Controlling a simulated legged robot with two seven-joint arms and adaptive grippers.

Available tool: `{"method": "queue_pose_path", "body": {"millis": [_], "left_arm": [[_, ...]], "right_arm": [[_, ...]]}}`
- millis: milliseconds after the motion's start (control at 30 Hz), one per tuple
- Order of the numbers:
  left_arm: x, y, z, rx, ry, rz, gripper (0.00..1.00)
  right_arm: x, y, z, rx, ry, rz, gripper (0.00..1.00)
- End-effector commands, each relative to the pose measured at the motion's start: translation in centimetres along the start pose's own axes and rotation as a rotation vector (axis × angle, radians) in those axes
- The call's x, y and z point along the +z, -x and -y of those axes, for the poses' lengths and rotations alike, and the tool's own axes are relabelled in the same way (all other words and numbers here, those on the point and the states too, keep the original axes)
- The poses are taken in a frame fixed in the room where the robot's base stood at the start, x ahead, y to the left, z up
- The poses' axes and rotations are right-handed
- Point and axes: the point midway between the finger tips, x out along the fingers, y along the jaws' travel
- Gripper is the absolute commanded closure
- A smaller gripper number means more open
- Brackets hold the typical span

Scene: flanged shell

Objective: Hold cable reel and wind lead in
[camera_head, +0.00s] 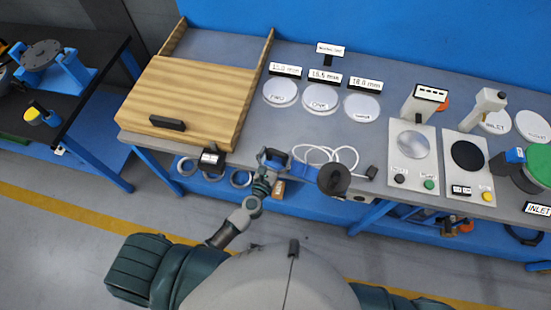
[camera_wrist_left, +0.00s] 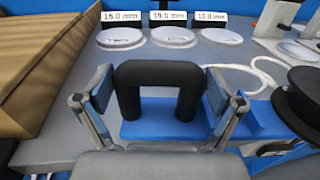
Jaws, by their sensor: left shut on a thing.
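The cable reel has a round black drum (camera_head: 333,180) at the bench's front edge, with a blue base and a black arch handle to its left. In the left wrist view the handle (camera_wrist_left: 160,72) stands upright on the blue base (camera_wrist_left: 160,132), and the drum (camera_wrist_left: 303,95) is at the right. My left gripper (camera_head: 270,160) is shut on this handle, with one finger on each side of it. The white lead (camera_head: 325,152) lies in loose loops behind the reel. A black plug (camera_head: 371,173) lies to the right. My right gripper is not in view.
A wooden board (camera_head: 190,100) with a black handle lies left of the reel. White discs (camera_head: 321,99) with size labels are behind the lead. Two panels (camera_head: 412,150) with buttons stand to the right. Grey bench top is free between the discs and the lead.

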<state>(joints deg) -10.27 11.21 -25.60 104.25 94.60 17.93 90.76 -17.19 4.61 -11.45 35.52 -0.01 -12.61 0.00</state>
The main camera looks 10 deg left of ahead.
Motion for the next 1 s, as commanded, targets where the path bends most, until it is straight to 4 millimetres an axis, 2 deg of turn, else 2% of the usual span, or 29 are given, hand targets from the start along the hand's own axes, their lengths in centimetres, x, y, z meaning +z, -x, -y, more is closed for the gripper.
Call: {"method": "queue_pose_path", "body": {"millis": [1000], "left_arm": [[0.4,-7.8,-1.0,0.001,0.007,0.007,0.76]], "right_arm": [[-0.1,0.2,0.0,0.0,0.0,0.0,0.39]]}}
